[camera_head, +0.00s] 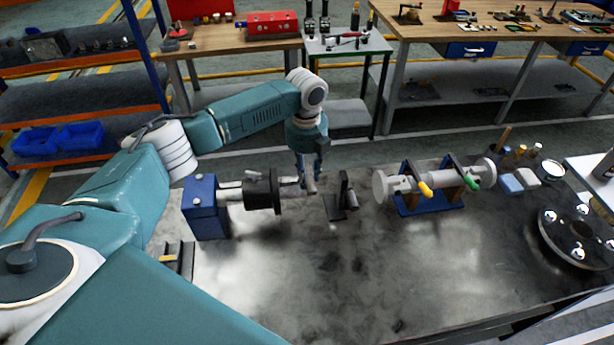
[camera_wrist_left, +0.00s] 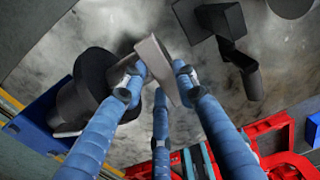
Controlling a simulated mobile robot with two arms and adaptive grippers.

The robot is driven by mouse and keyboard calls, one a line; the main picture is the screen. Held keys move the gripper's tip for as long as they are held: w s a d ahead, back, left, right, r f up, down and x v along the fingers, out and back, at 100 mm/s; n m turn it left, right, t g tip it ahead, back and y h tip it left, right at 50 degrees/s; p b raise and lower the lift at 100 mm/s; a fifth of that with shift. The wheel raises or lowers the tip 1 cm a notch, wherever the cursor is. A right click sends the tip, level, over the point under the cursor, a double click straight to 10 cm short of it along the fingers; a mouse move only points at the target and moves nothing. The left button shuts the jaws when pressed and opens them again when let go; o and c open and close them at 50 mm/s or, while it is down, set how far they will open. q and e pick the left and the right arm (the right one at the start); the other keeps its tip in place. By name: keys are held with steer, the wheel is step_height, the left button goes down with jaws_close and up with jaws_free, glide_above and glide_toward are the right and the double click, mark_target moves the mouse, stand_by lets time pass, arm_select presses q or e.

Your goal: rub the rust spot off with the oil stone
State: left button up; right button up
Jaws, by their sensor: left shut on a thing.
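My left gripper (camera_head: 310,178) points down over the bench, between the shaft assembly and a small black stand. In the left wrist view its blue fingers (camera_wrist_left: 158,82) are shut on a flat grey-brown block, which looks like the oil stone (camera_wrist_left: 160,62). A shaft (camera_head: 230,190) runs from a blue block (camera_head: 205,208) to a black round flange (camera_head: 262,191); the flange also shows in the left wrist view (camera_wrist_left: 82,90). The stone is close to the flange side; I cannot tell whether it touches anything. I cannot make out the rust spot. My right gripper is not in view.
The black stand (camera_head: 338,200) is just right of the gripper. Further right are a grey shaft on a blue cradle (camera_head: 415,205), small bottles and blocks, and a round flange with shiny balls (camera_head: 578,238). The bench's front middle (camera_head: 330,290) is clear.

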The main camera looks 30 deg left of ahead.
arm_select(q)
step_height(320, 180, up, 2)
steer(key=shift+w+a+r+p, duration=0.15)
steer(key=shift+p, duration=0.65)
steer(key=shift+r, duration=2.3)
